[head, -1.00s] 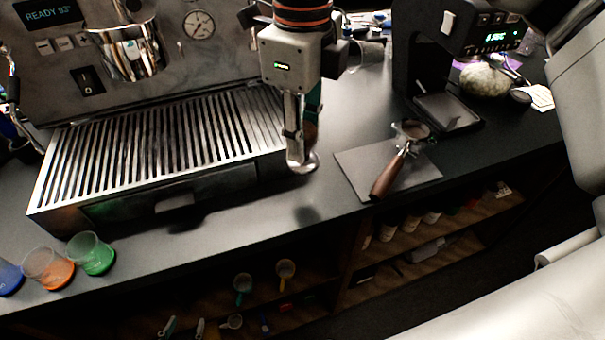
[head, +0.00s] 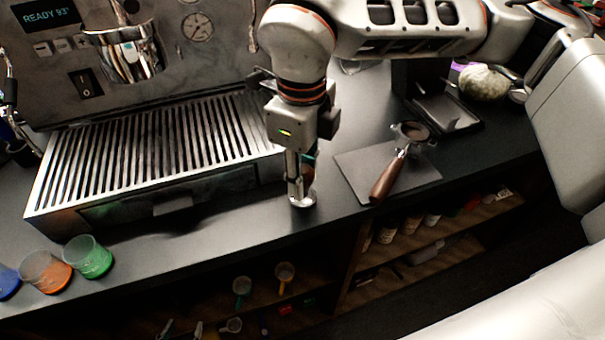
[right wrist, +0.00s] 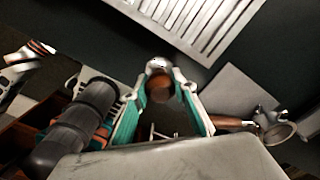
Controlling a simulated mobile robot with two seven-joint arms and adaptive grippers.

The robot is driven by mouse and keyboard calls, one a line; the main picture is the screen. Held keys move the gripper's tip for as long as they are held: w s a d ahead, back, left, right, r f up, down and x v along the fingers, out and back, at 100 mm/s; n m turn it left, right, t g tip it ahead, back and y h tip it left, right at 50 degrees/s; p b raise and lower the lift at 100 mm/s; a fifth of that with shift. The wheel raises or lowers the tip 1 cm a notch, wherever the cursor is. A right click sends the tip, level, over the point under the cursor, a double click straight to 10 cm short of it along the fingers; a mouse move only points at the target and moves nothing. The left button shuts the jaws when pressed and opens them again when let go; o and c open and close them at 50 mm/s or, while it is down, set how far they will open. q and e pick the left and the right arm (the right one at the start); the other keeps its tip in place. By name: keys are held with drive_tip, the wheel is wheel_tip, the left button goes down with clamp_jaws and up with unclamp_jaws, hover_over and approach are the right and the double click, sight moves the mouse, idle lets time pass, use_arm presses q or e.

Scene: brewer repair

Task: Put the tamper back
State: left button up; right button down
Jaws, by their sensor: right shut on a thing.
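The tamper has a round metal base (head: 303,201) and a brown handle (right wrist: 160,88). My right gripper (head: 296,160) points down with its fingers closed around the tamper's handle, which they partly hide in the head view. The tamper is upright, base down, at the counter's front edge, just right of the espresso machine's drip tray. Its base is at or very near the counter top; I cannot tell if it touches. In the right wrist view the handle sits between the teal-lined fingers. My left gripper is not in view.
The espresso machine's slatted drip tray (head: 165,150) is to the left. A portafilter (head: 392,172) lies on a grey mat (head: 350,168) to the right, with a scale or grinder base behind. Coloured cups (head: 88,257) stand front left. Open shelves (head: 410,255) lie below the counter edge.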

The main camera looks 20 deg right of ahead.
drive_tip(key=shift+f, duration=0.15)
drive_tip(key=c, duration=1.6)
unclamp_jaws()
drive_tip(key=shift+c, duration=0.2)
drive_tip(key=shift+r, duration=0.45)
wheel_tip(320, 180, up, 10)
drive_tip(key=shift+r, duration=0.7)
